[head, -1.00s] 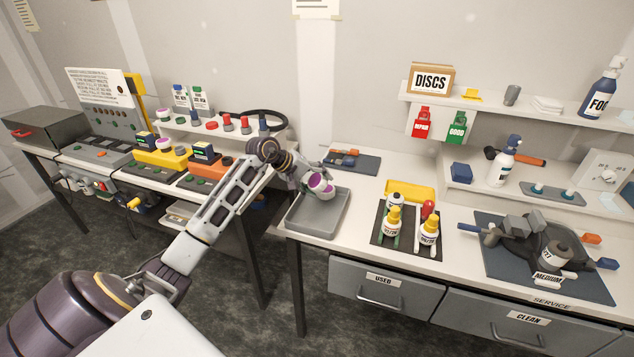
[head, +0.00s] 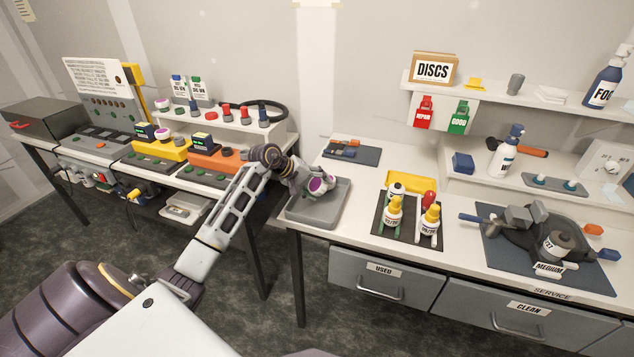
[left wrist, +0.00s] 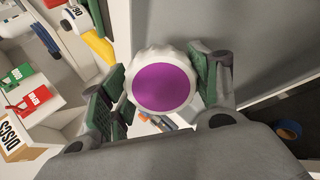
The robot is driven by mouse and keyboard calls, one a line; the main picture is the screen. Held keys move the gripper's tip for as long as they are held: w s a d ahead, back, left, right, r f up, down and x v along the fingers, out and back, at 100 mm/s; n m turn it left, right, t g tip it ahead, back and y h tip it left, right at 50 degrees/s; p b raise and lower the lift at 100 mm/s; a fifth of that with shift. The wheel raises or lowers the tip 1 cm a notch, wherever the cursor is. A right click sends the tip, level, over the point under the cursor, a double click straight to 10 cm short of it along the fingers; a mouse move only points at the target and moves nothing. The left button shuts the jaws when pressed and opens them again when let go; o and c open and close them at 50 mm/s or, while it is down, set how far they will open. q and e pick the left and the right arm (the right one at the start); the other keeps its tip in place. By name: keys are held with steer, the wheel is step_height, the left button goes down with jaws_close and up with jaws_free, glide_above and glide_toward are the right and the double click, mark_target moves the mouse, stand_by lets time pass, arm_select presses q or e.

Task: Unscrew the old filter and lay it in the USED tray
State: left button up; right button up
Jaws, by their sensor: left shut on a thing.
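The old filter (head: 321,185) is a white ribbed cap with a purple face. My left gripper (head: 316,184) is shut on it, and the fingers sit on both sides of its rim in the left wrist view (left wrist: 163,82). In the head view the filter appears over the shallow grey tray (head: 312,216) at the left end of the right bench. I cannot tell whether it touches the tray floor. No label shows on the tray; a USED label (head: 384,269) is on the drawer front below and to the right. My right gripper is not in view.
Right of the tray, a dark rack (head: 408,228) holds several dropper bottles. A dark pad with small parts (head: 352,151) lies behind the tray. A blue mat (head: 585,274) with a clamp device is farther right. The left bench (head: 215,181) is beside the tray, across a gap.

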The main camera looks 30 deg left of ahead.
arm_select(q)
steer(key=shift+f, duration=0.7)
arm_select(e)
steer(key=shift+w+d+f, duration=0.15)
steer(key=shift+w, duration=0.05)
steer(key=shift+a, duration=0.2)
arm_select(q)
steer(key=shift+f+b, duration=0.8)
steer(key=shift+b, duration=0.3)
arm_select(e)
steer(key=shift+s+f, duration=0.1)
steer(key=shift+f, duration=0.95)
arm_select(q)
steer(key=o, duration=1.2)
steer(key=shift+d, duration=0.1)
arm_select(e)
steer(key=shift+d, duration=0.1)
